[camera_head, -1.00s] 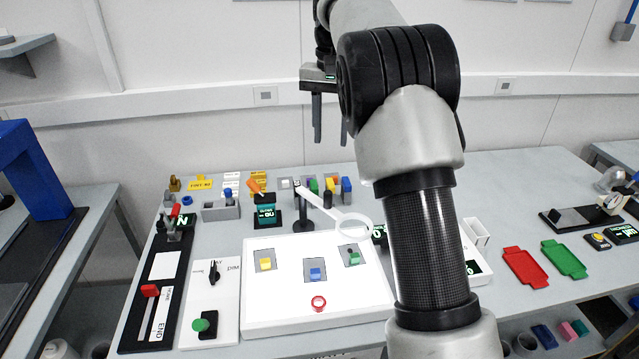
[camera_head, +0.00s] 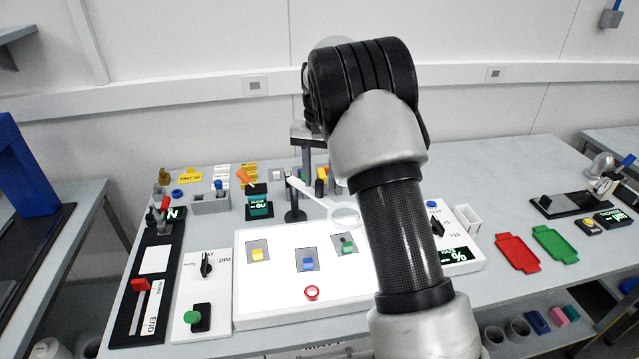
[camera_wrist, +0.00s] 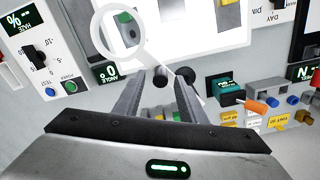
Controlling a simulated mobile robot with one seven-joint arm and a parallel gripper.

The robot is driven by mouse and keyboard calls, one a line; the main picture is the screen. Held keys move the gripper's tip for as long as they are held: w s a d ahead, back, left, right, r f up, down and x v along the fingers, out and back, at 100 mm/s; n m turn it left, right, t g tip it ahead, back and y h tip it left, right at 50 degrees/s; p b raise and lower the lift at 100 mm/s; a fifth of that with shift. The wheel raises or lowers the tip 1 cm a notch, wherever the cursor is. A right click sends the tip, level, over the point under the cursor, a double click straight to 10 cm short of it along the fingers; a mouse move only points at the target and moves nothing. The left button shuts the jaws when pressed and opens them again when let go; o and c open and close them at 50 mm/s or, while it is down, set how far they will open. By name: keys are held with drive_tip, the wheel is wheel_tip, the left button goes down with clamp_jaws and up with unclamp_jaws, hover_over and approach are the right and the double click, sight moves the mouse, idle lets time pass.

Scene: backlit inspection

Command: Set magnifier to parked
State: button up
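The magnifier (camera_head: 343,214) is a white arm with a round ring lens at its end, carried on a black post (camera_head: 294,205) behind the bright light panel. In the head view its ring hangs over the panel's back right edge, partly hidden by my arm. The wrist view shows the ring (camera_wrist: 117,32) and the white arm running down-right past my fingertips. My gripper (camera_wrist: 160,78) is open, with dark round posts visible between its fingers; I cannot tell whether it touches the magnifier. An angle display (camera_wrist: 105,72) sits beside the ring. In the head view my gripper (camera_head: 322,172) is above the table's back part.
The light panel (camera_head: 270,315) holds yellow, blue and green pieces and a red ring. A dimmer box (camera_head: 204,295) and slider board (camera_head: 122,325) stand left. Red (camera_head: 517,253) and green (camera_head: 555,244) trays lie right. Small blocks and displays crowd the back.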

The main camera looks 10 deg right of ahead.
drive_tip(key=shift+f, duration=0.9)
drive_tip(key=shift+c, duration=0.3)
clamp_jaws()
drive_tip(key=shift+a, duration=0.15)
